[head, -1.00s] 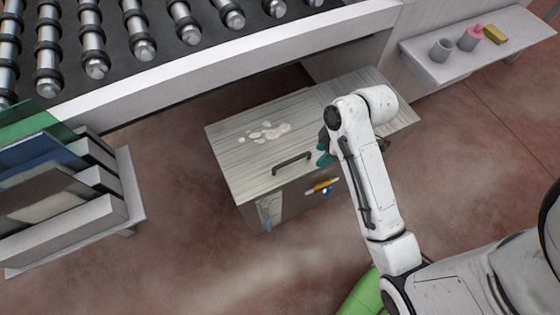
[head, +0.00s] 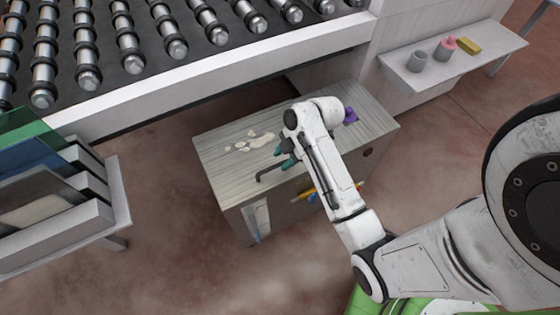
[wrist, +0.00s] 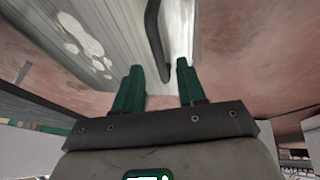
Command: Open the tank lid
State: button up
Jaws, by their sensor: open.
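The tank (head: 282,215) is a grey box with a flat, streaked lid (head: 225,165) that lies shut on top. Pale splashes mark the lid. A dark bar handle (head: 268,174) sits at the lid's front edge, its right part hidden by my gripper (head: 287,160). In the wrist view my gripper (wrist: 160,78) is open, with two teal fingers apart and nothing held. The handle (wrist: 154,38) shows ahead of the fingertips, between them in the picture. I cannot tell whether the fingers touch it.
A roller conveyor (head: 180,85) runs behind the tank. A rack of glass sheets (head: 90,220) stands at left. A purple item (head: 351,115) lies on the lid. Floor in front is clear.

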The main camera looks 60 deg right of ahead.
jog(key=shift+x, duration=1.4)
grip_shut()
